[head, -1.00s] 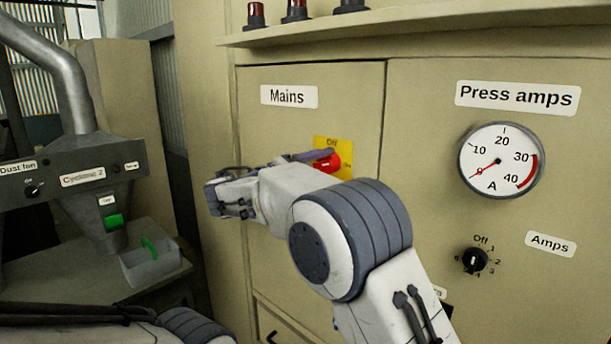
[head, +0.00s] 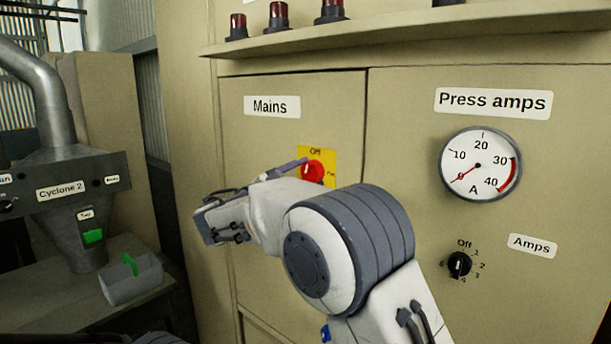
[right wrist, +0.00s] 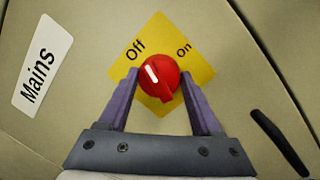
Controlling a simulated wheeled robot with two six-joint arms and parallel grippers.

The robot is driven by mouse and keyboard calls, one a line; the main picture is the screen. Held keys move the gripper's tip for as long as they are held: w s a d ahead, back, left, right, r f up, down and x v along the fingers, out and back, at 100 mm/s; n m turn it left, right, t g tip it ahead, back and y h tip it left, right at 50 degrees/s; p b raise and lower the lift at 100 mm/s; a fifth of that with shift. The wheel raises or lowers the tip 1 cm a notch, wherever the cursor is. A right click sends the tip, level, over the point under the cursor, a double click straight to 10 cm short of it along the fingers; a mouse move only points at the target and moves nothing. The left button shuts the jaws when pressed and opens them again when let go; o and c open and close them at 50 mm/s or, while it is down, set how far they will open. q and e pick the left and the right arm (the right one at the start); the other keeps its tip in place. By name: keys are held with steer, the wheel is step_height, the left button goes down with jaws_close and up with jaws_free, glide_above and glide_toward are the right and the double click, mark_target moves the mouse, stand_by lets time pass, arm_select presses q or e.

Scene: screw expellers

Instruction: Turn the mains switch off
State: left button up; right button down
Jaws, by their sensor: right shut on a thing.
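The mains switch is a red round knob (head: 312,172) on a yellow plate (head: 330,158) below the "Mains" label (head: 272,106) on a beige cabinet door. In the right wrist view the knob (right wrist: 160,82) has a white mark pointing up and left, towards the word "Off" (right wrist: 135,48); "On" is at the upper right of the plate. My right gripper (right wrist: 160,76) is shut on the knob, with one purple finger on each side. In the head view my right wrist hides part of the door. My left gripper is not in view.
To the right are a "Press amps" dial (head: 480,165) and a black "Amps" selector (head: 459,265). A shelf (head: 400,30) with red lamps juts out above. At left stands a grey "Cyclone 2" unit (head: 78,170) with a container (head: 132,284) beside its outlet.

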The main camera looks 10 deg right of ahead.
steer(key=shift+n+t+y+p, duration=0.3)
steer(key=shift+n+t+p, duration=0.1)
steer(key=shift+n, duration=1.6)
steer(key=shift+f, duration=0.1)
steer(key=shift+c, duration=0.4)
jaws_free()
steer(key=b+v, duration=0.4)
steer(key=v, duration=0.6)
steer(key=shift+s+a, duration=0.15)
steer(key=shift+a, duration=0.05)
